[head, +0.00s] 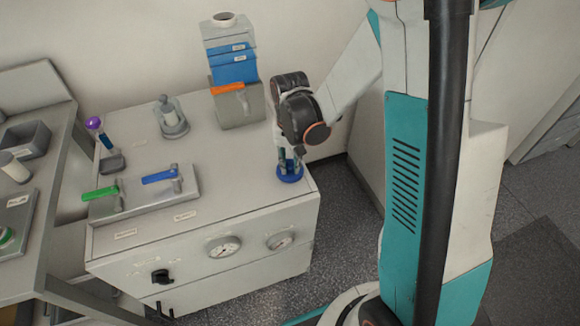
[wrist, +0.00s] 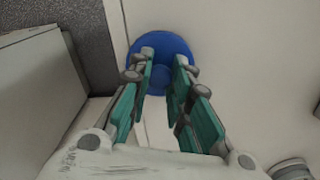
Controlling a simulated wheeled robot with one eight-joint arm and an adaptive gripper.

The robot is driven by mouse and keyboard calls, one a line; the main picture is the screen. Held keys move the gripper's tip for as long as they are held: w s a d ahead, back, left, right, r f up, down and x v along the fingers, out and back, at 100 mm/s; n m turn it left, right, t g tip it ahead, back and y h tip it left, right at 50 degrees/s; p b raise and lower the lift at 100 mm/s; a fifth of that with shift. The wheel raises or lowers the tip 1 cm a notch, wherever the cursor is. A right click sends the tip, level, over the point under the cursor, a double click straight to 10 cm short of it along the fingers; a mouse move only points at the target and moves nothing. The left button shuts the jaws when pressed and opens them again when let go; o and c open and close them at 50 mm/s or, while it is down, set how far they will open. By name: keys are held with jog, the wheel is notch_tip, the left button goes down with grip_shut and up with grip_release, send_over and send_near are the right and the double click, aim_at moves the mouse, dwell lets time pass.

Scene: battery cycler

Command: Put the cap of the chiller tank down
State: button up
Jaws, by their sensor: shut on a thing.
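The blue cap (head: 289,174) is a round disc with a raised middle, at the right end of the white cabinet top in the head view. It also shows in the wrist view (wrist: 163,47), beyond my fingers. My gripper (head: 288,160) points down at the cap, and its fingers are shut on the cap's raised middle. In the wrist view my gripper (wrist: 165,72) has its green-padded fingers on either side of that middle. The cap is at or just above the cabinet top; I cannot tell whether it touches.
The cabinet top (head: 235,175) is clear left of the cap. A plate with green (head: 100,194) and blue (head: 160,176) valve handles lies at the front left. A grey stand with an orange handle (head: 228,88) and blue boxes (head: 232,65) stands behind. The cabinet's right edge is close.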

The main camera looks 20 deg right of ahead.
jog(key=shift+f, duration=0.7)
jog(key=shift+f, duration=0.1)
jog(key=o, duration=0.8)
notch_tip(320, 180, up, 12)
jog(key=p, duration=0.4)
notch_tip(320, 180, up, 9)
jog(key=n+t, duration=0.1)
jog(key=t, duration=0.2)
send_over(290, 164)
jog(key=s, duration=0.5)
jog(key=shift+s+r+n+t, duration=0.45)
jog(key=shift+s+r+t, duration=0.4)
jog(key=shift+s, duration=0.8)
jog(key=shift+s+r+n+t, duration=0.5)
jog(key=shift+s+r, duration=0.6)
jog(key=shift+s, duration=0.5)
jog(key=shift+s+r+n+t, duration=0.35)
jog(key=shift+s+r+t, duration=0.55)
jog(key=shift+s, duration=0.75)
